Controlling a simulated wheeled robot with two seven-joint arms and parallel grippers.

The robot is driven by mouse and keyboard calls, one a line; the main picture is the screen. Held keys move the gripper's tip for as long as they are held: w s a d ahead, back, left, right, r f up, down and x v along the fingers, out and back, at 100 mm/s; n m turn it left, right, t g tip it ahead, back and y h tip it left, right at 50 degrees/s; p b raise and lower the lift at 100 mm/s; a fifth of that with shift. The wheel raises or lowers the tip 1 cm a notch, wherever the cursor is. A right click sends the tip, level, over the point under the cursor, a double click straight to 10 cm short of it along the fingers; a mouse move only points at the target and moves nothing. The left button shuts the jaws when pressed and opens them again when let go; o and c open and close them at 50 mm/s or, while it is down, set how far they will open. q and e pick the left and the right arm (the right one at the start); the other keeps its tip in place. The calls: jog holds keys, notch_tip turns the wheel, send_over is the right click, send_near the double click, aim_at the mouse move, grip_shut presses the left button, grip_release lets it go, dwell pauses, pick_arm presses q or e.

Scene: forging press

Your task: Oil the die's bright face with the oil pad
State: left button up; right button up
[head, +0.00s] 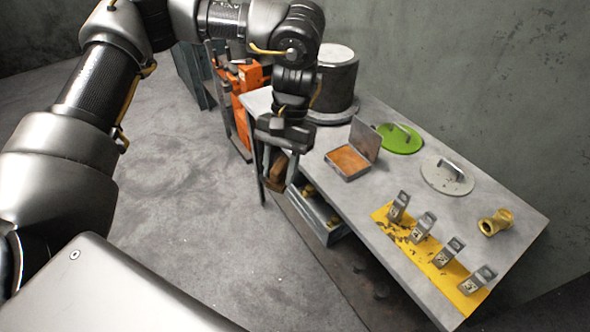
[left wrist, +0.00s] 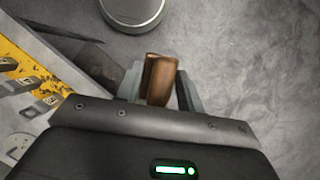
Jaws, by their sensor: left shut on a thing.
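My left gripper (head: 282,158) is shut on a brown block (head: 277,174), which looks to be the die. In the left wrist view the block (left wrist: 160,78) sits between the two grey fingers. Its bright face cannot be made out. The gripper hangs beside the left edge of the table, and floor shows past the block in the wrist view. The oil pad (head: 347,160) looks to be the orange pad in an open grey tin with its lid raised. It lies on the table to the right of the gripper, apart from it. My right gripper is not in view.
The table (head: 385,195) also bears a dark cylinder (head: 337,75), a green disc (head: 400,140) and a grey disc (head: 440,180) with handles, a brass fitting (head: 496,221), and a yellow strip (head: 417,248) with several clamps. An orange machine (head: 246,82) stands behind.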

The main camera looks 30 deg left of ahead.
pick_arm(q)
jog(key=w+d+f, duration=0.1)
jog(key=w+d, duration=0.1)
jog(key=d, duration=0.5)
jog(key=w+d+f, duration=0.1)
jog(key=w+d, duration=0.1)
jog(key=d, duration=0.6)
